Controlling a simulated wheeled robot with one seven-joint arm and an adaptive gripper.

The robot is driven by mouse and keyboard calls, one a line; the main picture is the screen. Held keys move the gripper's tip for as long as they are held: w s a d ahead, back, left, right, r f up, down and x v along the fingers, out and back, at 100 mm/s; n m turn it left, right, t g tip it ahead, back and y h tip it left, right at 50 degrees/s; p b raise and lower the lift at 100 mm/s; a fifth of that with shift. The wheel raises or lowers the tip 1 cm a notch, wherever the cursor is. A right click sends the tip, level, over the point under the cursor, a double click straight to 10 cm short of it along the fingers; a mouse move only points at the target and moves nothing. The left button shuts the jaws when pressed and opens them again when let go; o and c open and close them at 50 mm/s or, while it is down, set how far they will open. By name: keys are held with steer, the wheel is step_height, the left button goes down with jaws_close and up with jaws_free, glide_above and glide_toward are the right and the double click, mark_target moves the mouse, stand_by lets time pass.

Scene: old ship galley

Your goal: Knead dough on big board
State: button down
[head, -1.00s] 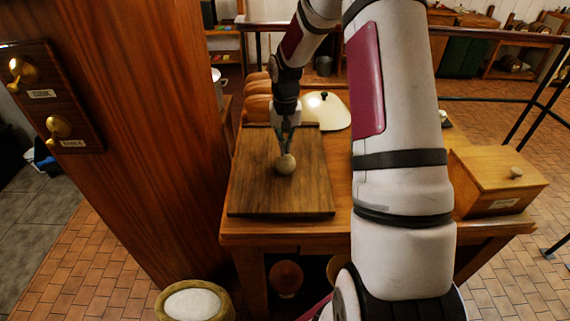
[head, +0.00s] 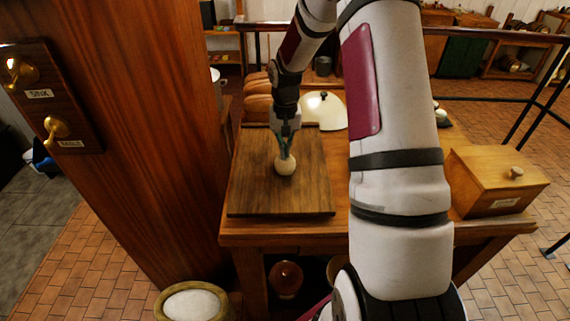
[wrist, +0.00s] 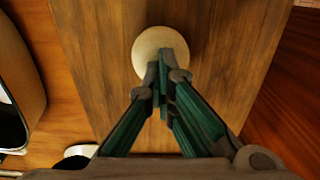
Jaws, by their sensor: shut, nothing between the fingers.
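The dough (head: 285,166) is a small pale ball on the big wooden board (head: 308,192), which lies on the table. In the wrist view the dough (wrist: 157,50) appears round, on the bare board (wrist: 225,55). My gripper (head: 284,152) points down at the dough from above, and its fingertips are at the ball's top. In the wrist view my gripper (wrist: 160,75) has its fingers together, overlapping the near edge of the dough. The fingers are shut with nothing between them. I cannot tell how firmly they touch the dough.
Loaves (head: 257,105) and a cream lid (head: 323,110) with a dark knob stand behind the board. A wooden box (head: 497,180) is on the table's right. A wooden pillar (head: 150,130) rises at the left. A tub of white stuff (head: 193,303) stands on the floor in front.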

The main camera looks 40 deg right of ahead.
stand_by(0.4)
steer(key=shift+r+p, duration=0.3)
steer(key=shift+r, duration=0.55)
steer(key=shift+f, duration=0.15)
steer(key=shift+f, duration=0.35)
steer(key=shift+f, duration=0.4)
stand_by(0.8)
steer(key=shift+r, duration=0.85)
steer(key=shift+f, duration=0.25)
steer(key=shift+f, duration=0.35)
steer(key=shift+f+b, duration=0.25)
steer(key=shift+b, duration=0.05)
stand_by(0.5)
